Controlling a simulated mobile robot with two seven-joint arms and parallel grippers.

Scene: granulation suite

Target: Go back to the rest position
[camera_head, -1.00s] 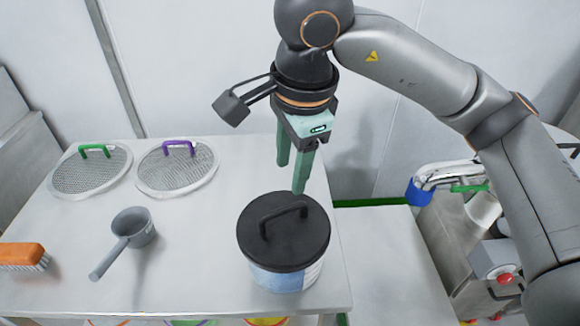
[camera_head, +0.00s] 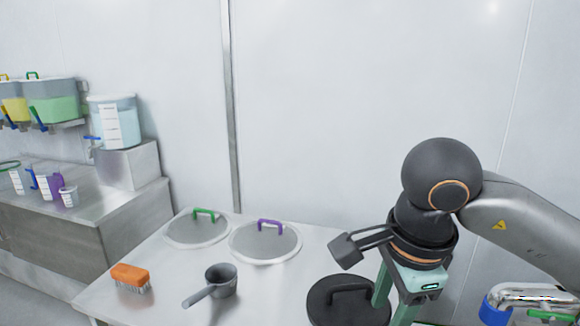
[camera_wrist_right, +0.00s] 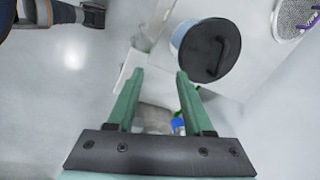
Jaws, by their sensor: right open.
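My right gripper (camera_head: 394,296) hangs from the arm that comes in from the right, with its green fingers pointing down. In the right wrist view the gripper (camera_wrist_right: 158,80) has its fingers spread with nothing between them. A tub with a black lid and handle (camera_head: 345,303) stands at the table's right, partly behind the fingers in the head view. In the right wrist view the black lid (camera_wrist_right: 205,55) is beyond the fingertips and apart from them. My left gripper is not in the head view.
The steel table (camera_head: 150,270) holds a green-handled sieve (camera_head: 197,229), a purple-handled sieve (camera_head: 265,243), a grey scoop (camera_head: 218,282) and an orange brush (camera_head: 131,277). A counter (camera_head: 100,205) with containers stands at the left. A metal pipe with a blue end (camera_head: 497,305) is at the lower right.

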